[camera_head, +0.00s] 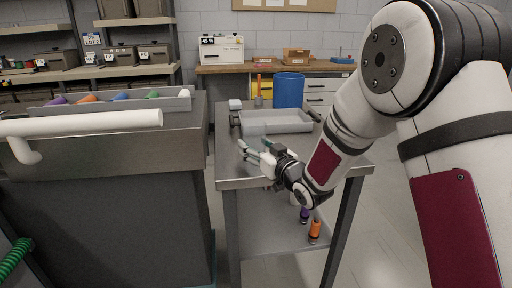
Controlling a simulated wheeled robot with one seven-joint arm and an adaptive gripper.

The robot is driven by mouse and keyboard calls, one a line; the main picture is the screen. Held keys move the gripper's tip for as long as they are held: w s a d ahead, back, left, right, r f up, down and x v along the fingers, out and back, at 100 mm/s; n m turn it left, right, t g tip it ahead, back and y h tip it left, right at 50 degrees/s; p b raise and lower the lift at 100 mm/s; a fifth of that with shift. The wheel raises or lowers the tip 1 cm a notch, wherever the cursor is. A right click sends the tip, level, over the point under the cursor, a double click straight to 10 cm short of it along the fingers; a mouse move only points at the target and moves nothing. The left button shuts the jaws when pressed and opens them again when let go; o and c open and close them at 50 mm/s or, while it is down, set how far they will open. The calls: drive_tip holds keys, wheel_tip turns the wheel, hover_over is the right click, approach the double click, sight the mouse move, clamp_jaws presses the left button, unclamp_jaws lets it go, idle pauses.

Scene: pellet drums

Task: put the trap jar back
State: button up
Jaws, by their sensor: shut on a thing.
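My gripper (247,152) reaches in from the right over the front left part of the grey cart top (228,176). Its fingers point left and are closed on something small. The thing between them is too small and too covered by the fingers and wrist to make out. I cannot tell a trap jar for certain in this view. Two small containers stand on the cart's lower shelf, one purple (304,215) and one orange (315,231), partly behind my arm.
A grey tray (275,121) lies on the cart top behind my gripper, with a blue drum (288,90) behind it. A machine with a white pipe (80,123) stands close on the left, bearing a tray (175,104) of coloured items. A green hose (14,258) hangs lower left.

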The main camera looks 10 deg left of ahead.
drive_tip(key=o, duration=1.3)
drive_tip(key=shift+r, duration=0.1)
drive_tip(key=v, duration=1.2)
drive_tip(key=shift+s+r, duration=0.1)
